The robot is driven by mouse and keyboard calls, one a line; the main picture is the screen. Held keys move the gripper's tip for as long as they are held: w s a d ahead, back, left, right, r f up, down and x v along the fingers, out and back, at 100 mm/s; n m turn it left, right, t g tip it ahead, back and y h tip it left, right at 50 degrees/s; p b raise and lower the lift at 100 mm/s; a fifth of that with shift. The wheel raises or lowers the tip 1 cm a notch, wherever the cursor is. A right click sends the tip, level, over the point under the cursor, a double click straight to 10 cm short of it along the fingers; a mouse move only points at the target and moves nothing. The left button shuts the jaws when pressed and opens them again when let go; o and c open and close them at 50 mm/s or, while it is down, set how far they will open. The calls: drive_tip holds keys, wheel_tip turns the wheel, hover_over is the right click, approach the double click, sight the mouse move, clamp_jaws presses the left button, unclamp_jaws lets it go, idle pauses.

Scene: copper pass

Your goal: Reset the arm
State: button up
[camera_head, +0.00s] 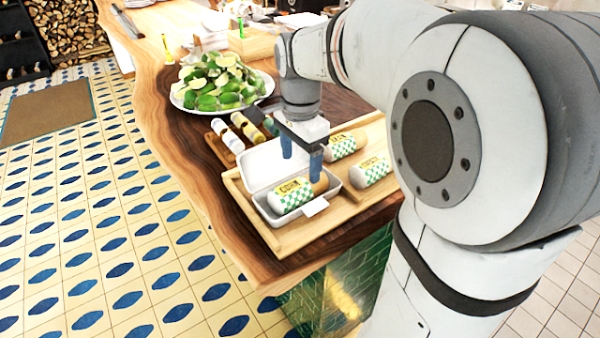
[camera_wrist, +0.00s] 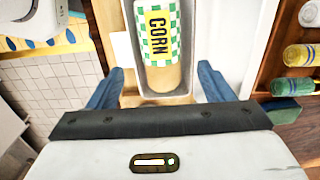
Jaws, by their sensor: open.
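My gripper (camera_head: 301,158) is open with its two blue fingers above an open white box. In the wrist view the gripper (camera_wrist: 160,88) has its fingers spread on either side of a corn-labelled roll (camera_wrist: 157,45), apart from it. The same roll (camera_head: 291,195) lies in the white box (camera_head: 314,207), its green-checked label facing up. The box stands on a wooden tray (camera_head: 262,231) with its lid open towards the back. My arm reaches in from the right and hides part of the counter.
Two more rolls, a middle one (camera_head: 345,146) and a right one (camera_head: 369,172), lie on the tray. A small wooden rack (camera_head: 228,146) with little bottles stands behind it. A plate of green and pale pieces (camera_head: 217,84) is farther back. The counter's left edge (camera_head: 180,180) drops to open tiled floor.

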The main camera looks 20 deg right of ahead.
drive_tip(key=shift+r, duration=1.1)
drive_tip(key=s+f+n, duration=0.1)
drive_tip(key=s+n, duration=0.1)
drive_tip(key=s+n+t, duration=0.1)
drive_tip(key=s+n, duration=0.1)
drive_tip(key=s+f+n, duration=0.1)
drive_tip(key=s+n, duration=0.1)
drive_tip(key=s, duration=0.1)
drive_tip(key=shift+s+a+f, duration=0.1)
drive_tip(key=shift+a+f, duration=0.05)
drive_tip(key=shift+f, duration=0.15)
drive_tip(key=s+f+n+t, duration=0.2)
drive_tip(key=s+f+n, duration=0.3)
drive_tip(key=n, duration=0.3)
drive_tip(key=shift+s+a, duration=0.15)
drive_tip(key=shift+s, duration=0.75)
drive_tip(key=shift+r, duration=0.1)
drive_tip(key=shift+c, duration=0.4)
